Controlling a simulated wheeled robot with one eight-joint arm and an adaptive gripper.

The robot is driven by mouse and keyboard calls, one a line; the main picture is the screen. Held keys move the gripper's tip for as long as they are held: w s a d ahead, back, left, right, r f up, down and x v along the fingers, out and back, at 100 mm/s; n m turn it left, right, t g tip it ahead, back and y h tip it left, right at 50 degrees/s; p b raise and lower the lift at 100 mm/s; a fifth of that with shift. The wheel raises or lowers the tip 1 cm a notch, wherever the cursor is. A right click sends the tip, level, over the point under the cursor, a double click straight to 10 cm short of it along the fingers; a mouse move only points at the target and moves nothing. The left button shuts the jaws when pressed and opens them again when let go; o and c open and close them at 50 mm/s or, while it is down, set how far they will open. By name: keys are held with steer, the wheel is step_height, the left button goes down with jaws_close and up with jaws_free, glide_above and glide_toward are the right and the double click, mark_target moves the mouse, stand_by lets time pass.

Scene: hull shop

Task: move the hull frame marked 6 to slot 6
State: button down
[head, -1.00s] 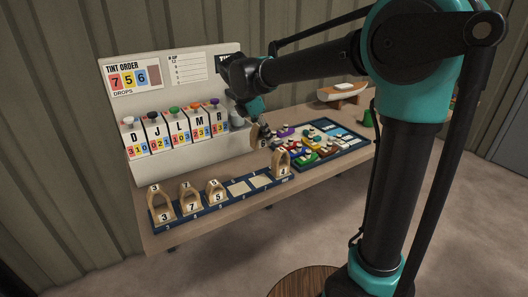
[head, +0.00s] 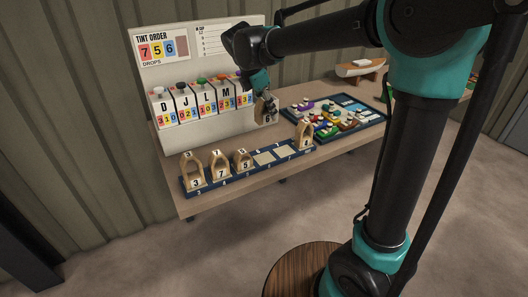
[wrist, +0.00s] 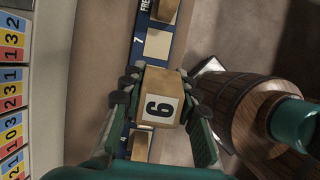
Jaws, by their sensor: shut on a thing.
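My gripper (head: 266,97) is shut on the wooden hull frame marked 6 (head: 266,115) and holds it up, behind the blue slot rail (head: 250,171) in the head view. In the wrist view, frame 6 (wrist: 160,108) sits between the fingers (wrist: 160,88), above the rail (wrist: 137,50). Two bare pale pads show on the rail, the left one (head: 264,158) and the right one (head: 283,152). The wrist view shows a bare pad (wrist: 158,43) beside a printed 7. The rail directly under frame 6 is hidden there.
Frames marked 3 (head: 193,173), 7 (head: 220,168) and 5 (head: 243,160) stand at the rail's left. Another frame (head: 304,134) stands at its right end. Tint dispensers (head: 205,98) stand behind, and a tray of colored pieces (head: 345,118) lies right. A barrel (wrist: 245,105) shows in the wrist view.

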step_height(320, 180, down, 16)
steer(key=shift+f, duration=0.1)
stand_by(0.4)
steer(key=c, duration=1.1)
jaws_free()
steer(key=shift+c, duration=0.2)
steer(key=v, duration=1.2)
steer(key=s+d+f+m+y, duration=0.1)
steer(key=s+d+f+m, duration=0.15)
steer(key=d+m, duration=0.4)
steer(key=s+d+f+m+y, duration=0.15)
steer(key=d+f+m, duration=0.25)
steer(key=d, duration=0.6)
steer(key=s+d+f+m, duration=0.4)
steer(key=s+d+m, duration=0.1)
steer(key=s+m, duration=0.1)
steer(key=s+d+f+m+t+y, duration=0.1)
steer(key=s+d+f+m, duration=0.3)
steer(key=s+d+m, duration=0.2)
steer(key=shift+s+f+m+t, duration=0.3)
steer(key=shift+m, duration=0.85)
